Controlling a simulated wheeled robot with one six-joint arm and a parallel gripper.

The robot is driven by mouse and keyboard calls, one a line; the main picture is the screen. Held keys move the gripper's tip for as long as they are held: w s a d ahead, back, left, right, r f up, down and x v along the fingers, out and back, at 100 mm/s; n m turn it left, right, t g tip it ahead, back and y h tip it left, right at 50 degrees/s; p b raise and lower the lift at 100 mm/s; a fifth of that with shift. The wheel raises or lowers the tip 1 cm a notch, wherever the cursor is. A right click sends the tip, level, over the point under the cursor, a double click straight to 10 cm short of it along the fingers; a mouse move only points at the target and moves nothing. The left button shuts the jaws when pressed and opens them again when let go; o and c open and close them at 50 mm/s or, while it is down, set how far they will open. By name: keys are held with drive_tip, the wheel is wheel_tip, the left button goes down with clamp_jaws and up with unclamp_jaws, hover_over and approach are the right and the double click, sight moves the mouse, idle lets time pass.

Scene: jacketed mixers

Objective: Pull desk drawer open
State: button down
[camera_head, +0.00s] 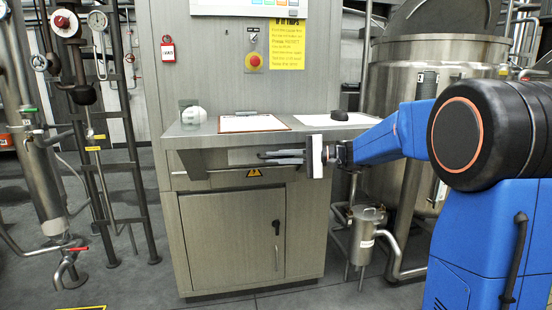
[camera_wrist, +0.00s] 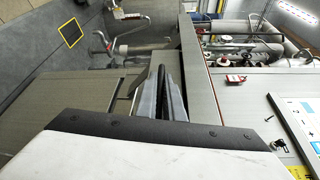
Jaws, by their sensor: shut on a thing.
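The desk (camera_head: 222,127) is a grey metal cabinet with a shelf-like top. The desk drawer (camera_head: 240,157) is beneath that top, and a pale strip of its front shows to the left of my fingers. My gripper (camera_head: 266,156) reaches in from the right under the top, its fingers pointing left. It is shut at the drawer front. In the wrist view my gripper (camera_wrist: 160,80) shows as two dark fingers close together beside the desk's edge (camera_wrist: 195,75). The handle between the fingers is hidden, and I cannot tell how far out the drawer is.
A cabinet door (camera_head: 232,238) with a dark handle is below the drawer. A clipboard (camera_head: 252,122) and a dark mouse-like object (camera_head: 339,115) lie on the top. Pipework (camera_head: 88,110) stands left, a steel tank (camera_head: 425,80) right. Floor in front is clear.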

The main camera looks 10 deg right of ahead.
drive_tip(key=shift+s, duration=0.1)
drive_tip(key=s, duration=2.1)
drive_tip(key=c, duration=1.9)
unclamp_jaws()
drive_tip(key=v, duration=1.7)
drive_tip(key=shift+d, duration=0.25)
drive_tip(key=shift+s, duration=0.1)
drive_tip(key=shift+a+f, duration=0.1)
